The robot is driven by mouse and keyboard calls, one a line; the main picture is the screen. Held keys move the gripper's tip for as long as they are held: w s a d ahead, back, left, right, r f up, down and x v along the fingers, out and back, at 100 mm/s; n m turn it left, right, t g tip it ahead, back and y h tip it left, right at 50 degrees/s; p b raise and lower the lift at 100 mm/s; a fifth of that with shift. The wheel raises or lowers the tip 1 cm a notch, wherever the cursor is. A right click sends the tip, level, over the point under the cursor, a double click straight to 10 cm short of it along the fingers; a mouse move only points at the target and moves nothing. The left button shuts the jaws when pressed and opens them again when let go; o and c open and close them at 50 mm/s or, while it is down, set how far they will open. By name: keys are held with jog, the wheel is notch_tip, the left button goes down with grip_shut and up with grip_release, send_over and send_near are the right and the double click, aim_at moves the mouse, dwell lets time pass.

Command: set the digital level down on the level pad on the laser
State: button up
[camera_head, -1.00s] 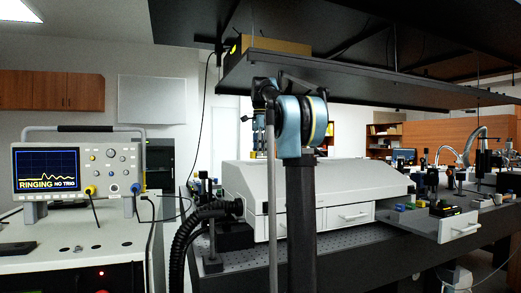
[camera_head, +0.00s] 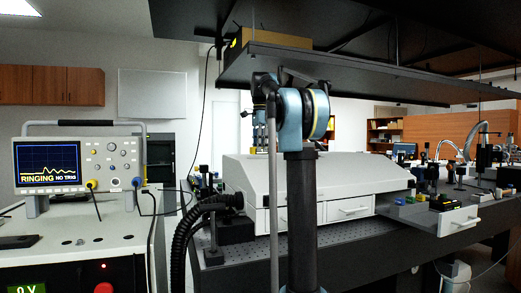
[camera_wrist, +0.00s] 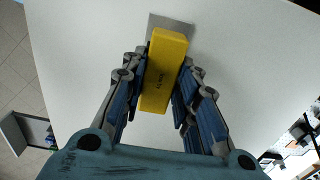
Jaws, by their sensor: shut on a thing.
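The digital level is a yellow bar (camera_wrist: 163,75) in the wrist view, gripped between the blue-and-grey fingers of my gripper (camera_wrist: 160,88). The laser is a long pale housing (camera_head: 340,172); its flat white top (camera_wrist: 85,45) fills most of the wrist view. The level pad, a grey rectangle (camera_wrist: 183,24), lies on that top at the upper end of the level, which partly covers it. In the head view my gripper (camera_head: 259,140) points down over the left part of the laser, partly behind my arm. Whether the level touches the pad cannot be told.
A shelf (camera_head: 350,72) hangs low over the laser and my arm. An open drawer (camera_head: 460,221) juts out at the right with small items in it. An oscilloscope (camera_head: 80,167) stands on a cart at the left. A black ribbed hose (camera_head: 185,240) runs by the laser's left end.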

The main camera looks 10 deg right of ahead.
jog(key=shift+f, duration=0.1)
dwell(0.3)
jog(key=shift+f, duration=0.3)
jog(key=shift+f, duration=0.35)
dwell(0.6)
jog(key=o, duration=1.2)
notch_tip(320, 180, up, 12)
jog(key=shift+f, duration=0.1)
